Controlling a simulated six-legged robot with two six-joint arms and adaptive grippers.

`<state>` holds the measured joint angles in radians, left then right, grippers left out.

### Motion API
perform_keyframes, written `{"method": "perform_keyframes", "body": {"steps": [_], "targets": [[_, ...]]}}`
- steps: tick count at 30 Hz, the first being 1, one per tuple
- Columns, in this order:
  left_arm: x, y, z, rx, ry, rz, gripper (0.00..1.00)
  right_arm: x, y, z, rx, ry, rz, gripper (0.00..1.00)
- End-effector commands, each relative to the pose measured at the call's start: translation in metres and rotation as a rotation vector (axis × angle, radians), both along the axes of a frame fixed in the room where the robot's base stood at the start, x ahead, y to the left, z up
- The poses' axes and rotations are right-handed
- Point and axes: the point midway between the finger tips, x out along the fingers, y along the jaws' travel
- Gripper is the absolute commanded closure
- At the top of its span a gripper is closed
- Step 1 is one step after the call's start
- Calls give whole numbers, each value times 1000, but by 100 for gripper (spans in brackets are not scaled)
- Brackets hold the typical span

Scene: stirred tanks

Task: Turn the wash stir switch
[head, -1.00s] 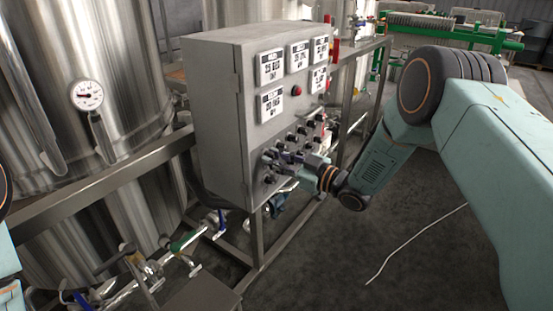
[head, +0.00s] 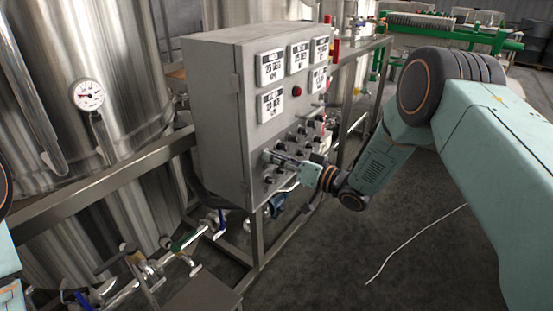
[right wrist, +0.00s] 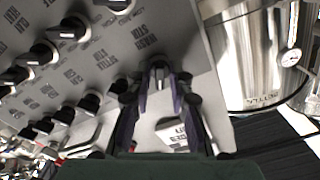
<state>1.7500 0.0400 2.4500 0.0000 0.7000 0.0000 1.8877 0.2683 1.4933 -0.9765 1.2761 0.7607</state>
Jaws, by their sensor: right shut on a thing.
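The grey control box (head: 215,110) carries rows of black rotary switches on its front. My right gripper (head: 272,157) is at the left end of the switch rows, pressed close to the panel. In the right wrist view, my right gripper (right wrist: 159,82) has its two fingers closed around one switch (right wrist: 158,70). The label beside this switch is upside down and seems to read "wash stir". The fingers hide the sides of the switch, and its exact angle is hard to tell. My left gripper is out of view; only part of the left arm shows at the left edge.
Other switches (right wrist: 68,29) sit close beside the gripped one. Above the switches are white displays (head: 270,103) and a red button (head: 297,91). Steel tanks (head: 125,60) stand to the left. A steel frame (head: 257,235) and pipes with valves run below the box.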

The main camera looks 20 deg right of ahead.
Motion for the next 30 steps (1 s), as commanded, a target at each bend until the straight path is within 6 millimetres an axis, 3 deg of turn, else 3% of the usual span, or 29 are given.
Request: {"method": "perform_keyframes", "body": {"steps": [1, 19, 20, 21, 24, 30], "targets": [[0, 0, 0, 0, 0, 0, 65, 4, -2, 8, 14, -10, -5, 100], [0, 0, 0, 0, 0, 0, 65, 4, -3, 9, 41, 9, -8, 100], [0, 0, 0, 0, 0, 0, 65, 4, -3, 9, 41, 9, -8, 77], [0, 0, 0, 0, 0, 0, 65, 4, -3, 8, 41, 9, -8, 74], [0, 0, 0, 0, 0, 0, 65, 3, -2, 6, 40, 14, -6, 68], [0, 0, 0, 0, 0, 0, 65, 2, -1, 4, 38, 20, -4, 68]]}}
